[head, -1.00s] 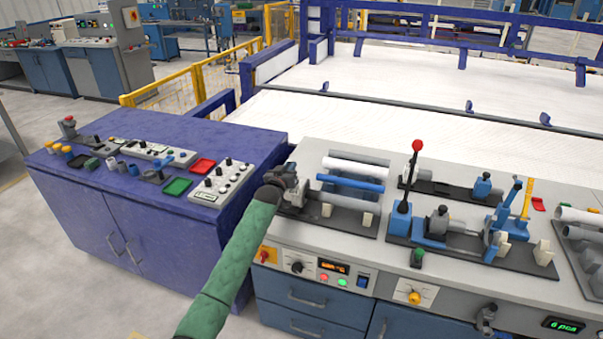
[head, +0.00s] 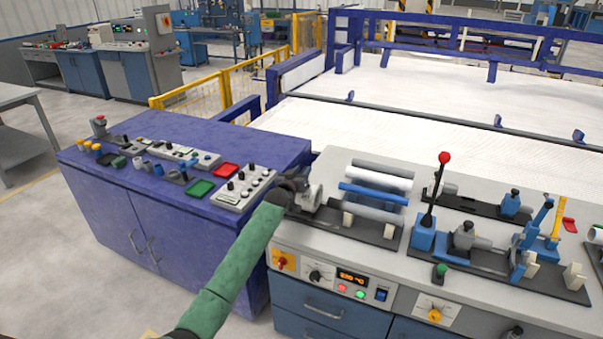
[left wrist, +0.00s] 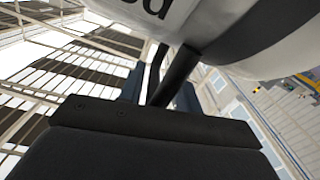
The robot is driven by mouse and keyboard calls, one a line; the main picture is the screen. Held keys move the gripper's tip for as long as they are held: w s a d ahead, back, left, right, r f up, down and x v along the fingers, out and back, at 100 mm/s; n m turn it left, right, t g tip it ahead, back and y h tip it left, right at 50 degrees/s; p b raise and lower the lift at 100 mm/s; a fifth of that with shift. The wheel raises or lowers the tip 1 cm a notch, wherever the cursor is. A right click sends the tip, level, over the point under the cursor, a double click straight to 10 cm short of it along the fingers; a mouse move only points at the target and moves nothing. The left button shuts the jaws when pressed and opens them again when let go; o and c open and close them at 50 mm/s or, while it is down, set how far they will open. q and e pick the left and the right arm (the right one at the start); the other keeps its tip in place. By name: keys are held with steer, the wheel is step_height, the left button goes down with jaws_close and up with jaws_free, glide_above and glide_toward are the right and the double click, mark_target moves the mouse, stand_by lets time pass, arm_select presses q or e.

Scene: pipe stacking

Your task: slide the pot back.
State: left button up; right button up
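My left arm in its green sleeve reaches up from the bottom of the head view. Its dark gripper (head: 285,190) is at the left end of the grey bench, against or just in front of a small grey metal unit (head: 311,196). I cannot tell whether they touch. Nothing in the head view is clearly recognisable as a pot; that grey unit is the thing closest to the gripper. In the left wrist view, dark fingers (left wrist: 158,90) show with a black rod between or behind them, and a large white rounded body (left wrist: 245,30) fills the top. Whether the fingers are closed on anything is unclear. My right gripper is out of view.
Pipes, white, blue and grey (head: 376,190), lie on a rack right of the grey unit. A red-knobbed lever (head: 444,158) stands further right. A purple cabinet (head: 130,190) with switches and small trays adjoins on the left. A large white bed (head: 420,110) lies behind.

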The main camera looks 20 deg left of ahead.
arm_select(q)
steer(key=shift+s+d, duration=0.1)
